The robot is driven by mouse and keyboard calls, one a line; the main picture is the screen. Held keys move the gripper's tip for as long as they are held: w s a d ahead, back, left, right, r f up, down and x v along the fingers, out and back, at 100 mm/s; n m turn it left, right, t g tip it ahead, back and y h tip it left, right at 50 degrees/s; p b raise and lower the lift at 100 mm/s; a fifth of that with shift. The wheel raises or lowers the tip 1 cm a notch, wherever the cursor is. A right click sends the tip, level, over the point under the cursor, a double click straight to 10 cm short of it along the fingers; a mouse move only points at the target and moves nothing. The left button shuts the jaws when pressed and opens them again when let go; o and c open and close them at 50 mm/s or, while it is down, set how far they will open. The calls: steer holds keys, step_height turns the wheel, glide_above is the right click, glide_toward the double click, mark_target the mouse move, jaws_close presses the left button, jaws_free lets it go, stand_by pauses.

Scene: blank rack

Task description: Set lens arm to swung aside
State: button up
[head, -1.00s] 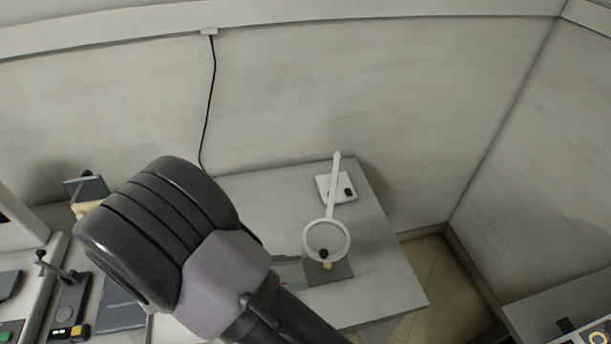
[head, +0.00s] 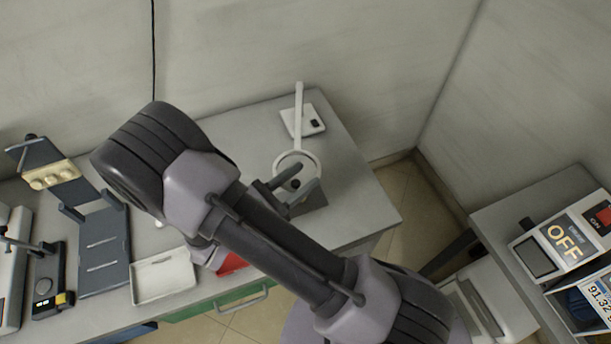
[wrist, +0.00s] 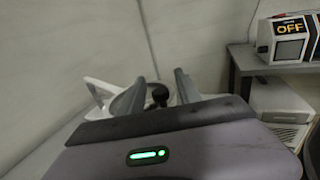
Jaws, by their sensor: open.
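The magnifier lamp has a white lens ring (head: 283,160) on a straight white lens arm (head: 299,108), which runs back to a small white base (head: 314,121) with a black switch. A black knob (head: 295,184) is at the near side of the ring, above a dark square pad (head: 314,201). My gripper (head: 299,180) is open, its fingers reaching over the near part of the ring. In the wrist view the knob (wrist: 160,94) shows between the two open fingers (wrist: 159,78); contact cannot be told. Part of the ring is hidden by the fingers.
A white tray (head: 165,277), a dark stand (head: 103,245) and a small device with yellow buttons (head: 47,284) sit on the bench to the left. A box reading OFF (head: 563,240) stands on a right-hand bench. The wall is close behind the lamp.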

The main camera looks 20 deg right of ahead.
steer(key=shift+w+d, duration=0.25)
steer(key=shift+d, duration=0.45)
jaws_close()
stand_by(1.0)
